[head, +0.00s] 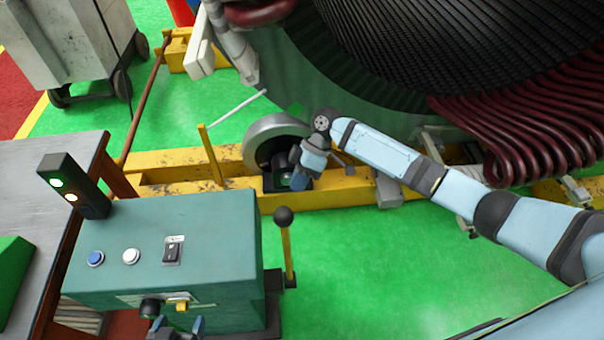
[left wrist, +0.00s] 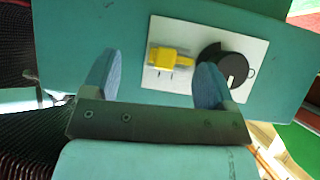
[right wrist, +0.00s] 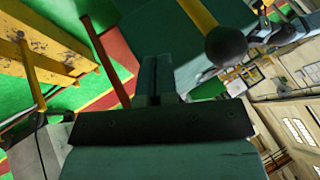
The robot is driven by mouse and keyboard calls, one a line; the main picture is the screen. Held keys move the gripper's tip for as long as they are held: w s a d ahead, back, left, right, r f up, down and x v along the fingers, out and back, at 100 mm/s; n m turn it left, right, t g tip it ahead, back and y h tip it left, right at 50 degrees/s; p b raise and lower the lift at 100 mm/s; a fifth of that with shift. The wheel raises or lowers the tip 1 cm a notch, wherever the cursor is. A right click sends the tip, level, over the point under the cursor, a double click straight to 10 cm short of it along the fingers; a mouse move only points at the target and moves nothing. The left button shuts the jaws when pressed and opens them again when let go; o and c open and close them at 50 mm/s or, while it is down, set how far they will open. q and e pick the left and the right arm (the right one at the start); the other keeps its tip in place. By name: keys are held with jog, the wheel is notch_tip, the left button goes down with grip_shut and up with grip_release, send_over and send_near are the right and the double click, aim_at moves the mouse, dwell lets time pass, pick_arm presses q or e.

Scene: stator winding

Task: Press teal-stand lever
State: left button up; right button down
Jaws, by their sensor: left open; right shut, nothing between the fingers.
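The teal stand (head: 160,245) is a box with buttons on top. A small yellow lever (head: 182,305) and a black round knob (head: 150,308) are on its front face. In the left wrist view the yellow lever (left wrist: 170,58) and knob (left wrist: 228,70) sit on a white plate. My left gripper (head: 176,324) is open in front of that face; its fingers (left wrist: 158,68) appear on either side of the yellow lever, apparently without gripping it. My right gripper (head: 299,183) is shut and empty, near the yellow rail; its closed fingers show in the right wrist view (right wrist: 160,80).
A yellow rod with a black ball (head: 283,216) stands upright right of the stand; its ball (right wrist: 226,46) also shows in the right wrist view. The large stator (head: 340,90) fills the upper right. A lit signal box (head: 72,185) stands at left. Green floor (head: 390,270) is clear.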

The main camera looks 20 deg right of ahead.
jog(key=s+a+f, duration=0.2)
jog(key=s+a+f+p, duration=0.1)
jog(key=s+a+f, duration=0.1)
jog(key=s, duration=0.1)
jog(key=shift+s+a+f, duration=0.1)
jog(key=shift+a+f, duration=0.05)
jog(key=shift+s+p, duration=0.1)
jog(key=shift+p, duration=0.2)
